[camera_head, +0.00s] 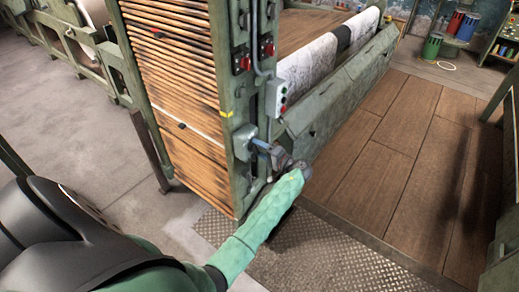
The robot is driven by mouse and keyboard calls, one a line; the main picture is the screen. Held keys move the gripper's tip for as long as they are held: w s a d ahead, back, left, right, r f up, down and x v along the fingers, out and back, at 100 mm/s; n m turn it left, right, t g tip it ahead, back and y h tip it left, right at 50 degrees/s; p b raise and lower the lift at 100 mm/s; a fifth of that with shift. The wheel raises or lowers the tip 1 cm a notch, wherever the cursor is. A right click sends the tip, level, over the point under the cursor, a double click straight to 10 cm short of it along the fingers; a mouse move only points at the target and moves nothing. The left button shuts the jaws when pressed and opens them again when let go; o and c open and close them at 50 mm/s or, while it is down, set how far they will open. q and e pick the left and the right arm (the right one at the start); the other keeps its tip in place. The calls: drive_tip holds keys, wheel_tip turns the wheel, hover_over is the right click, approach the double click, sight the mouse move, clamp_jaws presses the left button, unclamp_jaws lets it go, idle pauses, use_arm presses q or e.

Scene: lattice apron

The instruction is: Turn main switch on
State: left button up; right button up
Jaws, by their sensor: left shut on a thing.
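The switch box (244,141), a grey-green housing, is mounted low on the front post of the green machine frame. A blue-grey handle (262,145) sticks out from it to the right; I take this to be the main switch. My left arm, in a green sleeve, reaches up from the bottom. My left gripper (282,160) is at the handle's outer end and shut on it. The fingers are small and partly hidden by the sleeve, so the exact grip is unclear. My right gripper is not in view.
A grey button box (276,98) with red and green buttons sits on the post above. Red switches (243,63) are higher up. Wooden slats (180,70) stand left of the post. A metal tread plate (310,253) lies below, with open plank floor (400,145) to the right.

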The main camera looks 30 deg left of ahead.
use_arm(q)
drive_tip(key=shift+m, duration=1.2)
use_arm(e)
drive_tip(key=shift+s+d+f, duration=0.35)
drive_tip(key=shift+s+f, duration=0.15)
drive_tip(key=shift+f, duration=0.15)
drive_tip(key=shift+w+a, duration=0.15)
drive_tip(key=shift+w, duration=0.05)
use_arm(q)
drive_tip(key=o, duration=1)
drive_tip(key=shift+d, duration=0.1)
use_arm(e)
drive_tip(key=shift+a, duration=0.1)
use_arm(q)
drive_tip(key=shift+f, duration=0.1)
drive_tip(key=shift+s+d+b, duration=0.15)
drive_tip(key=shift+d+b, duration=0.6)
drive_tip(key=shift+d, duration=1.2)
drive_tip(key=shift+s+d+b, duration=0.1)
drive_tip(key=shift+d+b, duration=0.65)
drive_tip(key=shift+d, duration=1.2)
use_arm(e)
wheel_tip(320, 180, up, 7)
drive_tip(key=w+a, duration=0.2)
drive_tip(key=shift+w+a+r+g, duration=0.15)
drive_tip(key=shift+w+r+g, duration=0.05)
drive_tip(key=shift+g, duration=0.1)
